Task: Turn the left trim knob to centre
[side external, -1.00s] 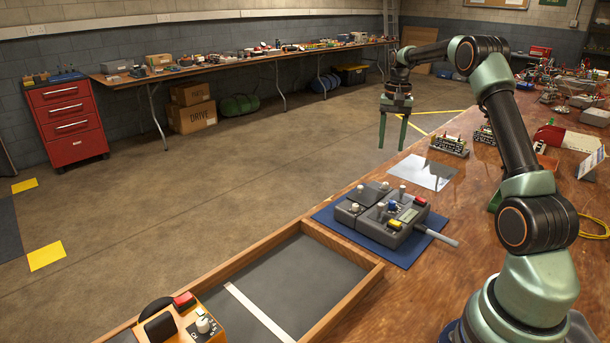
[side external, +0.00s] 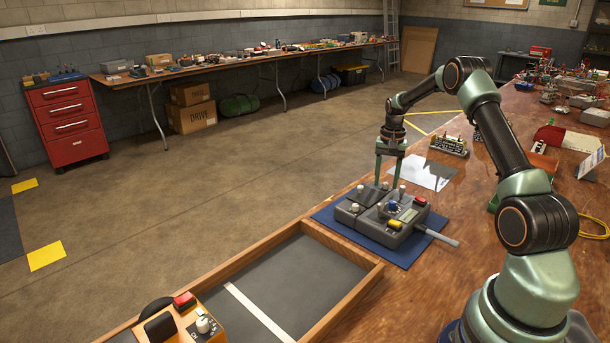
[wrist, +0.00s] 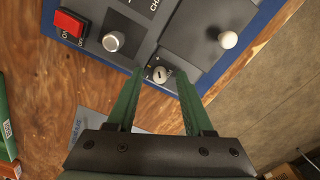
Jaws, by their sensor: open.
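A dark grey control box (side external: 376,232) lies on a blue mat (side external: 330,219) on the bench. In the wrist view a small pale trim knob (wrist: 160,74) with a dark pointer mark sits near the box's edge, between my two fingertips. In the side view the fingers hang over the box's far edge, and the small knob there is partly hidden. My gripper (side external: 387,184) is open, pointing down, with one green finger on each side of the knob. It also shows in the wrist view (wrist: 159,82). I cannot tell whether the fingers touch the knob.
Close by on the box are a silver knob (wrist: 114,41), a white round knob (wrist: 228,40) and a red switch (wrist: 70,22). The box also carries a yellow button (side external: 395,224). A wooden-framed tray (side external: 345,308) lies nearer the camera. A shiny sheet (side external: 425,174) lies behind.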

